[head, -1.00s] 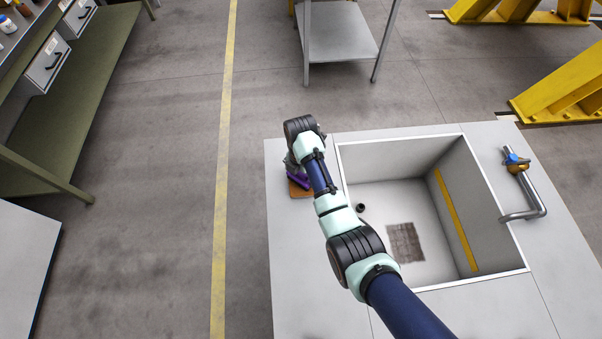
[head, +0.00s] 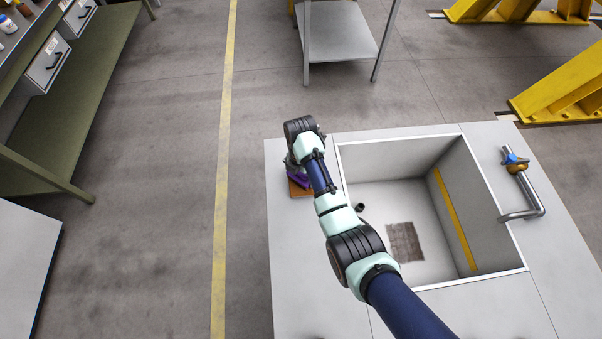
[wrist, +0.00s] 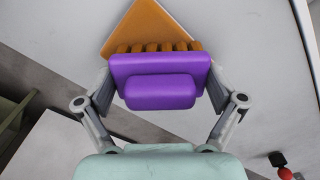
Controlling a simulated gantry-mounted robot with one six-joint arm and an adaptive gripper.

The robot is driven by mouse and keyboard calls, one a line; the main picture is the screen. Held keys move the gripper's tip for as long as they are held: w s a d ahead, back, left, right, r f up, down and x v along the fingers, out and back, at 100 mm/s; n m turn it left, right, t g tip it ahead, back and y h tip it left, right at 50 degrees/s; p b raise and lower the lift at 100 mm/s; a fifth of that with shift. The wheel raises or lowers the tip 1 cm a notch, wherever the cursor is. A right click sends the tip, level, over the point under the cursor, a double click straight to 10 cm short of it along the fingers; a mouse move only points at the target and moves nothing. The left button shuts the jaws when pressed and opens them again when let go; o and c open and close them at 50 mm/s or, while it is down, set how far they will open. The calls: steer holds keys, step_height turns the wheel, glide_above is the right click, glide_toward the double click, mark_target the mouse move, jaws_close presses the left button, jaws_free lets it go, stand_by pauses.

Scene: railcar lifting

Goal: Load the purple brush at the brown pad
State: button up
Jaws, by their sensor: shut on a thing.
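The purple brush (wrist: 160,78) is held between the two fingers of my gripper (wrist: 160,95) in the wrist view. Its brown bristles face the brown pad (wrist: 152,24) and overlap it in that view; whether they press on it I cannot tell. In the head view the brown pad (head: 298,192) lies on the grey counter left of the sink, partly under my arm. Only a bit of the purple brush (head: 298,179) shows there, above the pad, and the fingers are mostly hidden by my wrist.
The open sink basin (head: 388,207) is right of the pad, with a brown grimy patch (head: 405,242) on its floor. A tap (head: 525,190) with a blue handle stands on the right counter. A red and black object (wrist: 282,166) shows at lower right in the wrist view.

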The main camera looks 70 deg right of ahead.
step_height(320, 180, up, 7)
steer(key=p, duration=0.8)
steer(key=shift+r, duration=0.15)
